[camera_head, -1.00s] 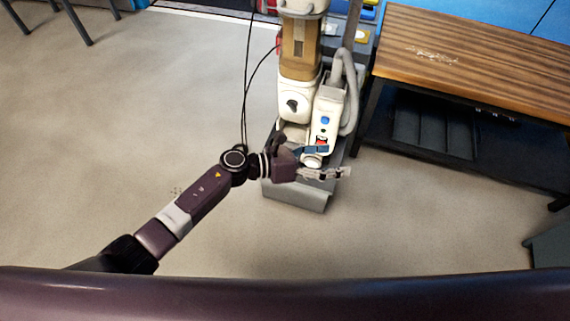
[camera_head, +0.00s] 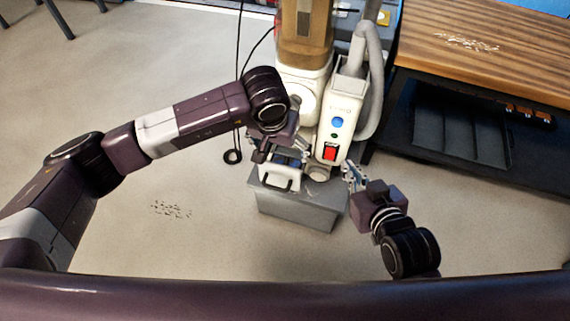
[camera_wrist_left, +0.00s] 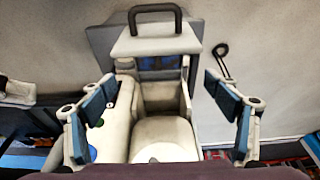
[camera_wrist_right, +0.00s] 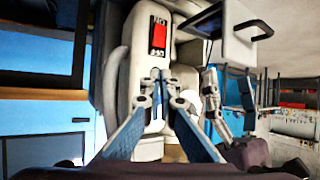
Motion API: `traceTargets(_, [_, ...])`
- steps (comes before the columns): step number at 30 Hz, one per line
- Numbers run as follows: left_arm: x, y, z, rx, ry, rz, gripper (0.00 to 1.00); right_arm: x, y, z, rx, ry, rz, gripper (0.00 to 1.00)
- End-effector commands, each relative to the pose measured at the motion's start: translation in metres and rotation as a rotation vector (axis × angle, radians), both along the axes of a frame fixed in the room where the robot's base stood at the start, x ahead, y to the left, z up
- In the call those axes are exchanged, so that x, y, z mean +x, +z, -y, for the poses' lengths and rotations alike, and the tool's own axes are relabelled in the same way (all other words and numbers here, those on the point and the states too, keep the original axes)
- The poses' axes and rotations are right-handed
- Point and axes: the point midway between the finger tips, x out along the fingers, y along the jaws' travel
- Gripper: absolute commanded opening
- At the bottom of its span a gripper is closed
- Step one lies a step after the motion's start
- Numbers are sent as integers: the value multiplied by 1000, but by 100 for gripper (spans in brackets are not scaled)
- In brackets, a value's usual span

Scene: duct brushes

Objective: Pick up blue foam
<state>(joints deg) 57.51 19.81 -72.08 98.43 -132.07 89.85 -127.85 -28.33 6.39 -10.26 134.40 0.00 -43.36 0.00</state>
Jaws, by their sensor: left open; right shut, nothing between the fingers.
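A blue patch, likely the blue foam (camera_head: 287,160), shows in a white housing on the front of the machine, partly hidden by my left gripper. In the left wrist view the dark blue piece (camera_wrist_left: 157,63) sits behind a white panel with a black handle (camera_wrist_left: 155,45). My left gripper (camera_head: 277,150) is open above the housing; its two blue-padded fingers (camera_wrist_left: 158,85) stand apart on either side of it, empty. My right gripper (camera_head: 349,172) is at the machine's right side below the red switch, its fingertips (camera_wrist_right: 156,80) together with nothing between them.
The white machine (camera_head: 342,110) carries a blue button and red switch, with a grey hose (camera_head: 371,95) at its right. A grey bin (camera_head: 300,207) stands below it. A wooden-topped bench (camera_head: 490,50) is at right.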

Motion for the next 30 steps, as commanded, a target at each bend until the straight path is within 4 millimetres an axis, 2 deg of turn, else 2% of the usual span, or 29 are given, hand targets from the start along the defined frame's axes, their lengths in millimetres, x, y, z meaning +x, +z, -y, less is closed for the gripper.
traceTargets(1, [0,-13,0,0,0,1,82,4,14,-3,15,3,63,0])
traceTargets(3, [0,-17,0,0,0,1,82,7,37,-5,30,6,129,0])
traceTargets(6, [0,-21,0,-1,2,-1,82,9,57,-7,44,9,188,0])
traceTargets(12, [4,-38,3,-2,3,-3,82,17,83,-12,70,16,297,0])
traceTargets(20, [7,-53,5,-3,3,-3,82,22,105,-16,97,22,398,0])
traceTargets(30, [13,-89,9,-3,4,-3,82,22,168,-24,169,38,676,0])
